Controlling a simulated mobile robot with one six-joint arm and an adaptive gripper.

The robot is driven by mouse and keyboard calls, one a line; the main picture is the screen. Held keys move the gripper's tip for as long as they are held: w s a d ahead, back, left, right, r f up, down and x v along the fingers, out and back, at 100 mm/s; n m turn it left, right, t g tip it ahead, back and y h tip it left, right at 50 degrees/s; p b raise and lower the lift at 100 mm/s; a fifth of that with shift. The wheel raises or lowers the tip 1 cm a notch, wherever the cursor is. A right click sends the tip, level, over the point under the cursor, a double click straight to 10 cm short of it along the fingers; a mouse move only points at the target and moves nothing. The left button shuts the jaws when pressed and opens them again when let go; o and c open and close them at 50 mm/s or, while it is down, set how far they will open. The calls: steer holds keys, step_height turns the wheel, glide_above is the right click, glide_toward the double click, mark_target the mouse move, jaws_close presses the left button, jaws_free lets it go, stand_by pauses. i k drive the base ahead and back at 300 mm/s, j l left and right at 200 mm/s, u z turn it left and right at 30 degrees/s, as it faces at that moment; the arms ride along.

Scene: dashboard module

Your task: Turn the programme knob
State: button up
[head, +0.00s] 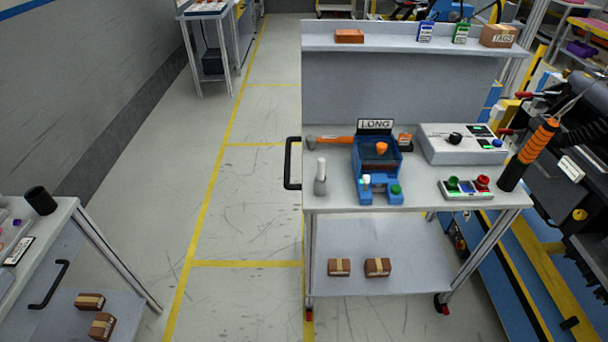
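A grey control box (465,149) sits at the right of the cart top in the head view. It has a round black knob (455,138) on its upper face, small dark panels with green marks, and a blue button (497,143). A blue module (375,165) with an orange knob (382,147) stands left of it, below a sign reading LONG (375,125). I cannot tell from the picture which knob is the programme knob, nor where either one points.
A small box with green and red buttons (466,187) sits at the cart's front right, beside an upright orange and black tool (529,154). A hammer (330,141) and a pale-topped grey item (320,177) are at left. A shelf (405,42) spans behind. The left aisle is clear.

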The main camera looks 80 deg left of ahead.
mark_target(455, 138)
steer(key=u, duration=2.25)
steer(key=i+l+z, duration=0.15)
steer(key=i+z, duration=0.15)
steer(key=i, duration=0.75)
steer(key=i+j+z, duration=0.1)
steer(key=i+z, duration=0.15)
steer(key=i, duration=0.85)
